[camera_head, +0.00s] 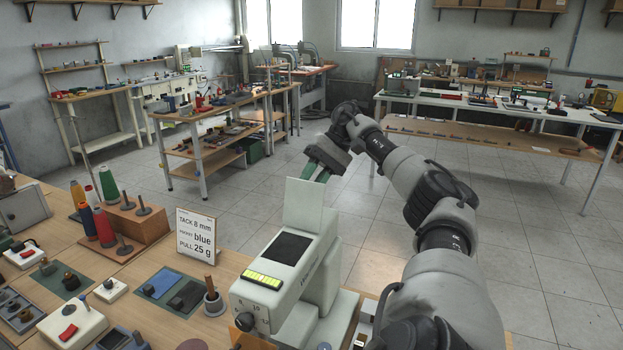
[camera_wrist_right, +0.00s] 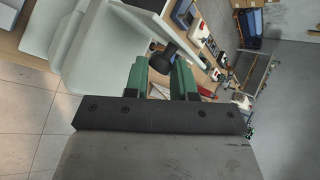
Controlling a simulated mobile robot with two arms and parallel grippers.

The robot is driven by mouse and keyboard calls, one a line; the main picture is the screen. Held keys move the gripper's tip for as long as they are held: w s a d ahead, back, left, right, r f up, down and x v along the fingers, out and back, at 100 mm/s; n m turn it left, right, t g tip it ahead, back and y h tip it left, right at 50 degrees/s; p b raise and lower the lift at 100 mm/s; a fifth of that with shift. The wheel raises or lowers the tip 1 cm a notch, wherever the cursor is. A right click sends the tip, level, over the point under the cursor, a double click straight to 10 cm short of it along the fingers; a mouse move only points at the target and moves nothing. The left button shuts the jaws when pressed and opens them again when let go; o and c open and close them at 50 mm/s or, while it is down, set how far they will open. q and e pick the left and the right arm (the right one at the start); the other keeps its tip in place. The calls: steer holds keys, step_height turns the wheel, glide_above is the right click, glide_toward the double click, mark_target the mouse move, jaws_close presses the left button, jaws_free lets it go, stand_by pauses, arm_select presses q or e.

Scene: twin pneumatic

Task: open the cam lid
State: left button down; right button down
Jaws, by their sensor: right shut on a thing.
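The pale sewing machine (camera_head: 290,262) stands at the front edge of the bench, with a dark panel and a lit yellow-green display on it. Its cam lid (camera_head: 304,203) is a flat pale plate standing up from the top of the machine, tilted open. My right gripper (camera_head: 318,171) is at the far side of the lid's upper edge, its green fingers partly hidden behind the lid. In the right wrist view my right gripper (camera_wrist_right: 162,77) is shut on the lid's black knob (camera_wrist_right: 162,58), which juts from the pale plate. My left gripper is not in view.
A sign card (camera_head: 196,237) stands left of the machine. Thread spools (camera_head: 107,184), a peg stand (camera_head: 212,298) and a red-switch box (camera_head: 72,326) crowd the bench. My right arm passes right of the machine over open floor.

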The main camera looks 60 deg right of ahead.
steer(key=shift+a+f+g, duration=0.2)
steer(key=shift+f+g, duration=0.1)
steer(key=shift+f, duration=0.65)
steer(key=c, duration=1.2)
jaws_free()
steer(key=shift+s, duration=0.2)
steer(key=shift+o, duration=1.2)
steer(key=shift+s+d, duration=0.2)
steer(key=shift+s, duration=0.05)
steer(key=shift+w+a+r, duration=0.1)
steer(key=shift+r, duration=0.05)
steer(key=shift+d+r+p, duration=0.3)
steer(key=shift+r+p, duration=0.05)
steer(key=shift+r, duration=0.05)
steer(key=p+v, duration=0.7)
steer(key=p, duration=0.1)
steer(key=shift+r+p, duration=0.15)
steer(key=shift+p, duration=0.15)
